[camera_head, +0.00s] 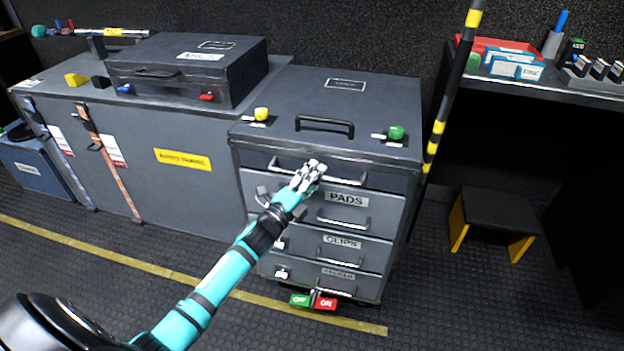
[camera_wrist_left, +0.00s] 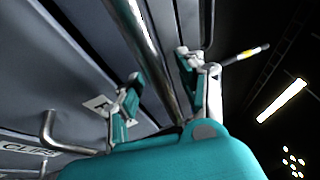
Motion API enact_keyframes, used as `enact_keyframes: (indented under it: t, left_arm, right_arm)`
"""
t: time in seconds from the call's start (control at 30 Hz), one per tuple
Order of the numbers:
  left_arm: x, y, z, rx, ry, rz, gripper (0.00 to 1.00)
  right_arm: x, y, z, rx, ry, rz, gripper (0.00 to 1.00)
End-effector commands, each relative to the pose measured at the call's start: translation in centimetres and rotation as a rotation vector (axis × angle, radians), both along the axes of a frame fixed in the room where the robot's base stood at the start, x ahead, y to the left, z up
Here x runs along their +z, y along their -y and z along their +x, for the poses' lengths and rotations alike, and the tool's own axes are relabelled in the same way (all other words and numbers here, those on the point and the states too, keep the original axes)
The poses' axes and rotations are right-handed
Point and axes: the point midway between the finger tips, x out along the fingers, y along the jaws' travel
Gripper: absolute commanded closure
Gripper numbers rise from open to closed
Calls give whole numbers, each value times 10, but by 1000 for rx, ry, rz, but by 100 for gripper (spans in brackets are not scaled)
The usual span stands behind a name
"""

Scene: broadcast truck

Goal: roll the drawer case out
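The grey drawer case (camera_head: 350,98) stands at the middle, upright against the large case on its left. Its front has drawers with bar handles; labels read PADS (camera_head: 346,199) and CLIPS (camera_head: 341,242), and the lowest label is hard to read. A pull bar (camera_head: 345,180) runs across the front above the drawers. My left gripper (camera_head: 309,172) is at this bar. In the left wrist view the bar (camera_wrist_left: 148,45) passes between the two parted fingers, with gaps visible beside it. A green OFF pedal (camera_head: 299,300) and red ON pedal (camera_head: 325,304) sit at the base. My right gripper is not in view.
The large grey case (camera_head: 190,195) with a black case (camera_head: 190,65) on top is close on the left. A striped pole (camera_head: 439,125) stands close on the right. A small step stool (camera_head: 490,215) sits under the right desk (camera_head: 545,85). Floor in front, crossed by a yellow line, is clear.

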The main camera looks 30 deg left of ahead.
Motion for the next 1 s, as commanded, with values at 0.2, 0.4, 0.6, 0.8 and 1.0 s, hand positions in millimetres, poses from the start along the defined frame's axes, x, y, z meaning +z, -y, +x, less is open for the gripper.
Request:
enact_keyframes:
  t: [0.2, 0.4, 0.6, 0.8, 1.0]
  left_arm:
    - [-5, -3, -21, -1, -2, 0, 60]
    - [-14, -10, -63, 0, -4, -1, 60]
    - [-19, -16, -99, 0, -3, 0, 60]
    - [-22, -19, -115, 0, -1, 0, 60]
    - [-22, -19, -117, 0, 0, 0, 60]
  right_arm:
    - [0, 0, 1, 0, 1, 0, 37]
    - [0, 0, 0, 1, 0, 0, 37]
    - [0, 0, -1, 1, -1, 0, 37]
    - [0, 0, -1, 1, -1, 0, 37]
    - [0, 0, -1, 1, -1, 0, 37]
